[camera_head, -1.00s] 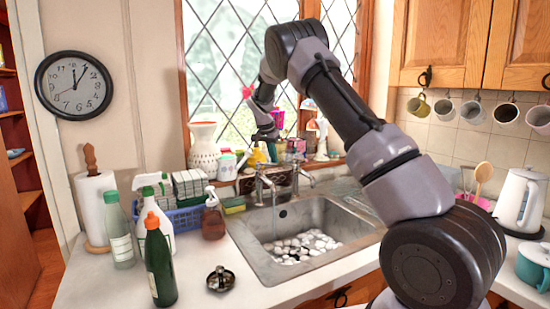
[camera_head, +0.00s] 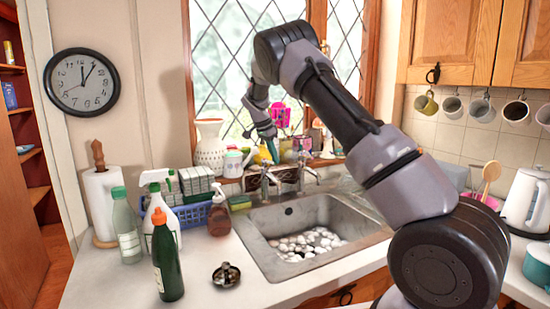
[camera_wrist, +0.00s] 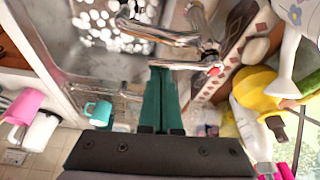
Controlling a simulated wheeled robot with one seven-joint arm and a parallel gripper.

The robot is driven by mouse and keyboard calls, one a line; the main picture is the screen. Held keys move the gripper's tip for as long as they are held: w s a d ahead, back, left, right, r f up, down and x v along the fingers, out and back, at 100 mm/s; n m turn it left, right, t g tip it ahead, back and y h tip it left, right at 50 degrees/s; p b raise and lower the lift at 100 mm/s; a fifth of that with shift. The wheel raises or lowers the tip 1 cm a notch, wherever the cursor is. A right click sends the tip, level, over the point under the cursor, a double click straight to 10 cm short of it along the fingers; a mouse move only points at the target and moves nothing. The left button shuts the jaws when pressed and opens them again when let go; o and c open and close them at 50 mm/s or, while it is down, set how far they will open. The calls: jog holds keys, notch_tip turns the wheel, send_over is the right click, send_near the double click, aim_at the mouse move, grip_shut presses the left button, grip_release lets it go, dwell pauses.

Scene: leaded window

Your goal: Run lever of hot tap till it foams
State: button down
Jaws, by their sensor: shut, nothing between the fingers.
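Two metal taps stand at the back edge of the sink (camera_head: 370,226). The left tap (camera_head: 265,182) is under my gripper (camera_head: 274,157) in the head view. In the wrist view a chrome tap with a red mark (camera_wrist: 213,70) lies just beyond my gripper (camera_wrist: 159,74). Its metal lever (camera_wrist: 178,65) crosses in front of the fingertips. The green fingers are shut together and empty. They are at or very near the lever; I cannot tell whether they touch. White rounded clumps (camera_head: 305,243) lie in the sink, and I see no clear water stream.
A crowded sill with a white vase (camera_head: 209,148), a watering can and colourful items is behind the taps. A blue basket (camera_head: 190,214), a brown bottle (camera_head: 219,216) and a green bottle (camera_head: 167,262) stand left. A kettle (camera_head: 525,203) is right.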

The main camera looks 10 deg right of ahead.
dwell(0.3)
jog(key=v, duration=1)
jog(key=w+d+f+m, duration=0.1)
jog(key=w+d+f, duration=0.1)
jog(key=d, duration=0.3)
notch_tip(320, 180, down, 8)
jog(key=a, duration=0.1)
jog(key=shift+a, duration=0.15)
jog(key=shift+s+f, duration=0.1)
jog(key=shift+s+a, duration=0.25)
jog(key=shift+a, duration=0.4)
